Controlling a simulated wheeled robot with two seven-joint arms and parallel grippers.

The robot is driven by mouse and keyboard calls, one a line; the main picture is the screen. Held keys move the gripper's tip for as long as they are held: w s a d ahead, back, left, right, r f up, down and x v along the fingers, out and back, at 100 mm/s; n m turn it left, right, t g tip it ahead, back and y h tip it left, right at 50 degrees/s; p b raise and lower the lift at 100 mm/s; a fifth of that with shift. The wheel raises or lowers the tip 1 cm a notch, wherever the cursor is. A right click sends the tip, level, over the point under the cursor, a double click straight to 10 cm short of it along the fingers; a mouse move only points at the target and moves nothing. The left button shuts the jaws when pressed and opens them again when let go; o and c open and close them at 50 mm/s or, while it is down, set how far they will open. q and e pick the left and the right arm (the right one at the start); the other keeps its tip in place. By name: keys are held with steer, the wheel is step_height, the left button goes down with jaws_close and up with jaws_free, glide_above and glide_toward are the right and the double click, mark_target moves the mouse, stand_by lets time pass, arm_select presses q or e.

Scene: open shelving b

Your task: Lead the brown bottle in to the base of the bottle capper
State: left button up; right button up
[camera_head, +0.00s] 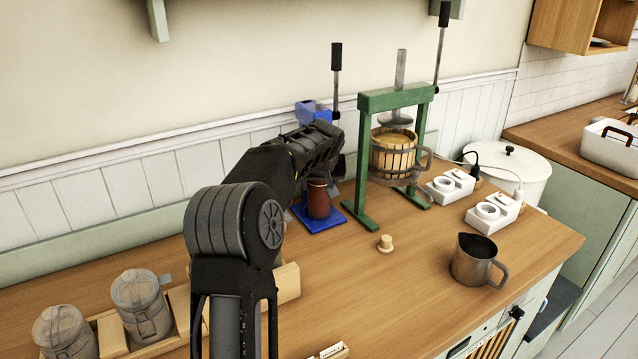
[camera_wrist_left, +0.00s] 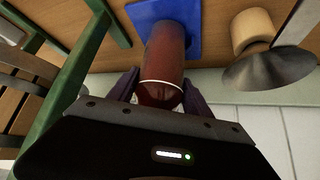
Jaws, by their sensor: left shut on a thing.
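The brown bottle (camera_head: 318,202) is upright at the blue base (camera_head: 322,224) of the bottle capper (camera_head: 313,110), which stands near the wall with a black lever on top. My left gripper (camera_head: 320,177) is shut on the bottle's upper part. In the left wrist view the bottle (camera_wrist_left: 165,55) sits between the dark fingers (camera_wrist_left: 160,93), with the blue base (camera_wrist_left: 195,12) beyond its lower end. Whether the bottle's bottom touches the base I cannot tell. My arm hides much of the capper's middle. My right gripper is not in view.
A green fruit press (camera_head: 361,160) stands close right of the capper. A cork-like stopper (camera_head: 385,243) and a metal jug (camera_head: 476,261) are on the counter to the right. Glass jars (camera_head: 141,305) stand at front left. The counter's front middle is mostly clear.

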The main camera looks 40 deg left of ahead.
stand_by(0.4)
arm_select(q)
steer(key=o, duration=1.3)
steer(key=shift+o, duration=0.7)
steer(key=shift+f, duration=0.15)
steer(key=b+v, duration=0.1)
steer(key=v, duration=0.7)
